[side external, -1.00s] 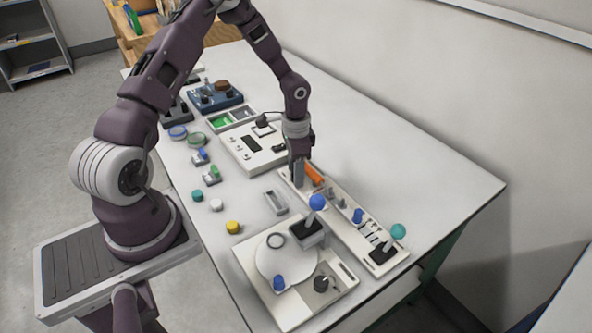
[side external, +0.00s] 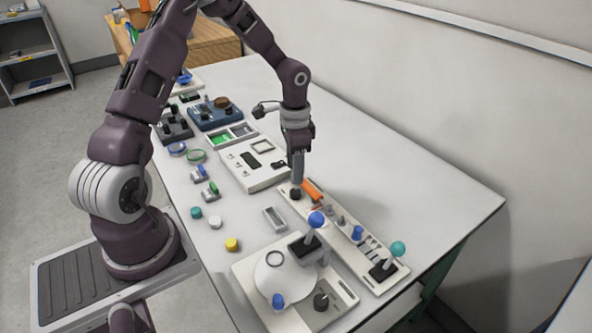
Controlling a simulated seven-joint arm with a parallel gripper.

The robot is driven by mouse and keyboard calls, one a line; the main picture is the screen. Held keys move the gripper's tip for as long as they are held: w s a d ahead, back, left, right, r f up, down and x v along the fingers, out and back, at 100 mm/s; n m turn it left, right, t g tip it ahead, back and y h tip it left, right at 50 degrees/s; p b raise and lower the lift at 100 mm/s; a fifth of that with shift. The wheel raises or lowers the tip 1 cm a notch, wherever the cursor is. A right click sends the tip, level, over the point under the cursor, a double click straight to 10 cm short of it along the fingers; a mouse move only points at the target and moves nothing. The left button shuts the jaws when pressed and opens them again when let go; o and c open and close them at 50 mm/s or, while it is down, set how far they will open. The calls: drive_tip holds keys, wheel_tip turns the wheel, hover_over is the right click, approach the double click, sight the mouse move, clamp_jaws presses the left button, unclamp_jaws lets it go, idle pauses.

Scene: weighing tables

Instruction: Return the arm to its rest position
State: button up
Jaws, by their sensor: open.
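My gripper (side external: 297,181) points straight down in the side external view. It is over the far-left end of a long cream rack (side external: 345,228), just above a small dark piece (side external: 295,194) there. An orange piece (side external: 312,190) lies on the rack to the right of my fingers. The gap between the fingers is too small to make out, and I see nothing held. My arm is bent in an arch over the left side of the table.
A cream device with a round plate (side external: 280,283) stands at the front, and a blue-knobbed post (side external: 316,219) rises beside the rack. A cream panel box (side external: 250,167) is left of my gripper. The white table (side external: 420,190) is clear on the right.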

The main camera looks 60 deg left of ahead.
drive_tip(key=s+d+r+n+t+y, duration=0.1)
drive_tip(key=s+d+r, duration=0.25)
drive_tip(key=r, duration=0.45)
drive_tip(key=s+d+r+t+y, duration=0.1)
drive_tip(key=s+d+r, duration=0.25)
drive_tip(key=r, duration=0.55)
drive_tip(key=s+d+r+n+t+h, duration=0.1)
drive_tip(key=s+d+r, duration=0.2)
drive_tip(key=s, duration=0.5)
drive_tip(key=s+d+r+n+t+h, duration=0.1)
drive_tip(key=s+d+r+n+t, duration=0.1)
drive_tip(key=s, duration=0.6)
drive_tip(key=d+r, duration=0.1)
drive_tip(key=d, duration=0.1)
drive_tip(key=shift+d+r+t, duration=0.25)
drive_tip(key=shift+d+t, duration=0.05)
drive_tip(key=shift+d, duration=0.05)
